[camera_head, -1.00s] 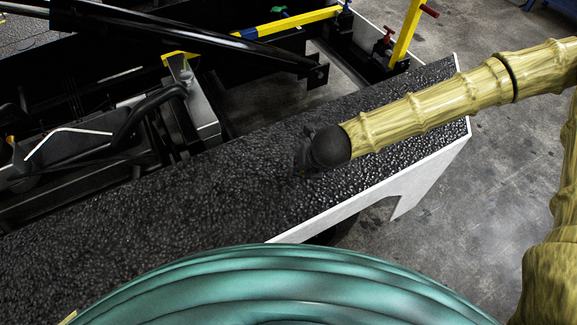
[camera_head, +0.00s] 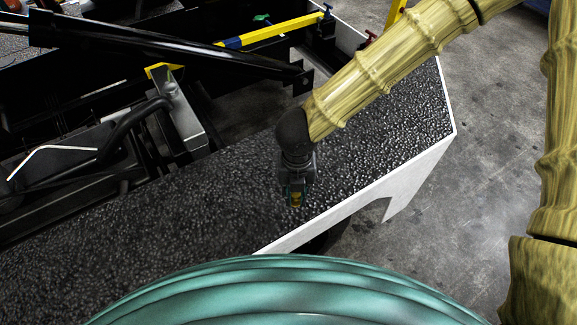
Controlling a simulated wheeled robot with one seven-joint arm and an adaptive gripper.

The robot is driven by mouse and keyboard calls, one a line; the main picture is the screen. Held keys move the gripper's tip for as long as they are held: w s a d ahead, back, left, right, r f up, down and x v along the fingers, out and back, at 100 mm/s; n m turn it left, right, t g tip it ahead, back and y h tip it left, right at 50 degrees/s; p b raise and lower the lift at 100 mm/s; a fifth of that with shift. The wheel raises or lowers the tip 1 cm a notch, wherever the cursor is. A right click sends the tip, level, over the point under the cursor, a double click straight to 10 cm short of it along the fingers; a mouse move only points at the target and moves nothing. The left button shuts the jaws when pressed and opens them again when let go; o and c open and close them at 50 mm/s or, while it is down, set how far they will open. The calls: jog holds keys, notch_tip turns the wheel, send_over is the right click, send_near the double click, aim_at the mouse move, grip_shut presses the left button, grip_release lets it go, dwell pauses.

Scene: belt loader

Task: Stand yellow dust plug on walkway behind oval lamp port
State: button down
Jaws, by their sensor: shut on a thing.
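My gripper (camera_head: 296,197) hangs from the end of my arm over the dark, bumpy walkway (camera_head: 215,205), left of its white edge. It is shut on the yellow dust plug (camera_head: 295,200), of which only a small yellow patch shows between the fingers. I cannot tell whether the plug touches the walkway or is held above it. I cannot make out the oval lamp port in this view.
A black strut (camera_head: 170,42) and black hoses run over the machinery at the upper left. A yellow bar (camera_head: 280,33) stands at the back. Bare concrete floor (camera_head: 480,150) lies to the right. The walkway around my gripper is clear.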

jog(key=w+d+p, duration=0.1)
jog(key=w, duration=0.4)
jog(key=w+d+f+p, duration=0.1)
jog(key=w+p, duration=0.1)
jog(key=w, duration=0.2)
jog(key=w+d+p, duration=0.1)
jog(key=w+p, duration=0.1)
jog(key=w, duration=0.3)
jog(key=shift+w+d+f, duration=0.15)
jog(key=shift+w+d, duration=0.1)
jog(key=shift+w, duration=0.1)
jog(key=shift+f+p, duration=1.1)
jog(key=shift+f, duration=0.75)
jog(key=c, duration=1.3)
grip_release()
jog(key=shift+r, duration=0.15)
notch_tip(320, 180, up, 12)
jog(key=b, duration=0.3)
